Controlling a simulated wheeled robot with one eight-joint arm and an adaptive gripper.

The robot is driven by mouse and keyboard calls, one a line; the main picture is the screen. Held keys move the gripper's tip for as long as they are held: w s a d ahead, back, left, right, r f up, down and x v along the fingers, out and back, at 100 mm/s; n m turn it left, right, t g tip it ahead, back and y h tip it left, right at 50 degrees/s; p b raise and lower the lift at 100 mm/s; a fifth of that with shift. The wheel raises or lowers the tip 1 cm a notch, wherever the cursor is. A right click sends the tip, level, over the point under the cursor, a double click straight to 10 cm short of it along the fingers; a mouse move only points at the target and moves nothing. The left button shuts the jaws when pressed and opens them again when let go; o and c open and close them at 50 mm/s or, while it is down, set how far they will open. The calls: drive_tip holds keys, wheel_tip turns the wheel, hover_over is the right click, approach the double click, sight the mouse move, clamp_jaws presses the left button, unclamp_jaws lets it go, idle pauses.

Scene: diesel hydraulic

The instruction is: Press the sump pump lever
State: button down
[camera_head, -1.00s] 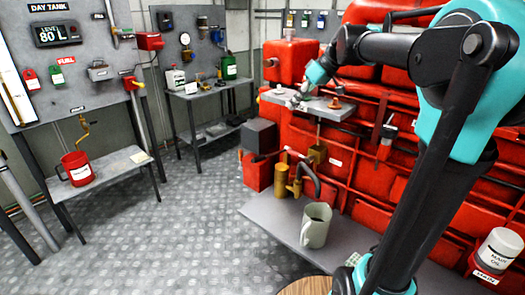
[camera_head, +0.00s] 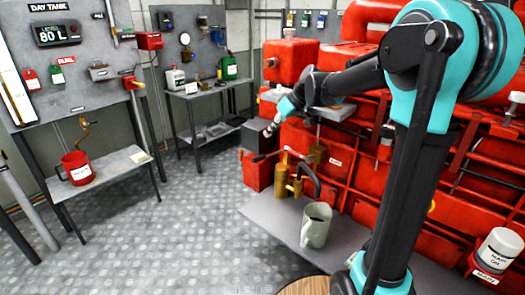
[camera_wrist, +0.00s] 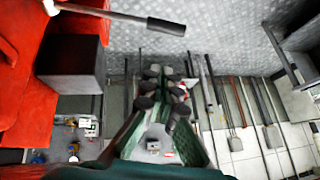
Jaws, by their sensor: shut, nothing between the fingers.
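The brass sump pump (camera_head: 281,178) stands at the bench's edge beside the red engine. A thin bar, seemingly its lever (camera_head: 266,156), reaches left from its top over a red bin. In the wrist view a grey lever with a black grip (camera_wrist: 165,27) crosses the top, running left to right. My gripper (camera_head: 268,131) is shut and empty, above the bar and apart from it in the head view. It also shows in the wrist view (camera_wrist: 165,100), its fingers below the lever grip in the picture. The gap in depth is hard to tell.
A dark grey box (camera_wrist: 72,52) is close to the left of my gripper in the wrist view. A grey mug (camera_head: 316,226) stands on the bench (camera_head: 270,217) in front of the pump. The checkered floor (camera_head: 200,220) to the left is clear.

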hover_over(261, 160)
drive_tip(key=w, duration=0.2)
drive_tip(key=f, duration=0.4)
drive_tip(key=shift+s+d+f, duration=0.1)
drive_tip(key=shift+d+f, duration=0.05)
drive_tip(key=shift+d, duration=0.05)
drive_tip(key=f, duration=0.1)
drive_tip(key=s+f, duration=0.1)
drive_tip(key=f, duration=0.1)
drive_tip(key=shift+s+d+f, duration=0.1)
drive_tip(key=shift+f, duration=0.35)
drive_tip(key=shift+s+a+f, duration=0.2)
drive_tip(key=shift+f, duration=0.2)
wheel_tip(261, 160, down, 12)
drive_tip(key=n+t+h, duration=0.1)
drive_tip(key=t+h, duration=0.2)
drive_tip(key=t, duration=0.1)
drive_tip(key=shift+s+a+n, duration=0.25)
drive_tip(key=shift+s+n, duration=0.15)
